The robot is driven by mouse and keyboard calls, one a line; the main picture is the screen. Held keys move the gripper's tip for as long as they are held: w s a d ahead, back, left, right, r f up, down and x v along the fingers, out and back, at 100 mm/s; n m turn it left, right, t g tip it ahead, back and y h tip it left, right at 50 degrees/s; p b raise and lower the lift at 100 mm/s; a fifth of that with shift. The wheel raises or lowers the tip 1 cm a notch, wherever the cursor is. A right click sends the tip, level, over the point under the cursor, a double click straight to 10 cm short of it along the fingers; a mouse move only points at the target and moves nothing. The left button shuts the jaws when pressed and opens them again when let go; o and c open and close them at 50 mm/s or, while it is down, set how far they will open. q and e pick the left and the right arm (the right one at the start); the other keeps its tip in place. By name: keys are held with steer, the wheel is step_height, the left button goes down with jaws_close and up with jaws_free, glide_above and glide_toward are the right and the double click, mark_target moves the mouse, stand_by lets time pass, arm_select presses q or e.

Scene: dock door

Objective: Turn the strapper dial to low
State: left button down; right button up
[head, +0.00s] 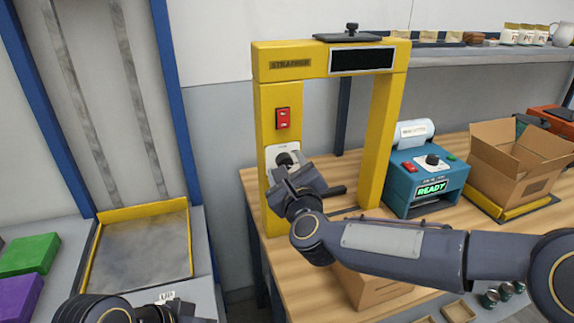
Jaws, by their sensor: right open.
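The yellow strapper (386,140) is an arch standing on the wooden table, with a dark display across its top bar. Its dial (285,159) is a dark knob on a white plate on the left post, below a red switch (283,118). My right gripper (281,170) is at the dial's lower edge, with its jaws open. It hides part of the dial and plate, so I cannot read the setting or tell whether the fingers touch the knob. Part of my left arm shows at the bottom left; its fingers cannot be made out.
A teal machine (427,182) reading READY stands right of the strapper. An open cardboard box (518,158) is farther right. Another carton (370,289) is under my right forearm. A yellow-edged dock plate (142,252) lies at left, near green and purple boxes.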

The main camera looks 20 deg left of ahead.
steer(key=c, duration=1)
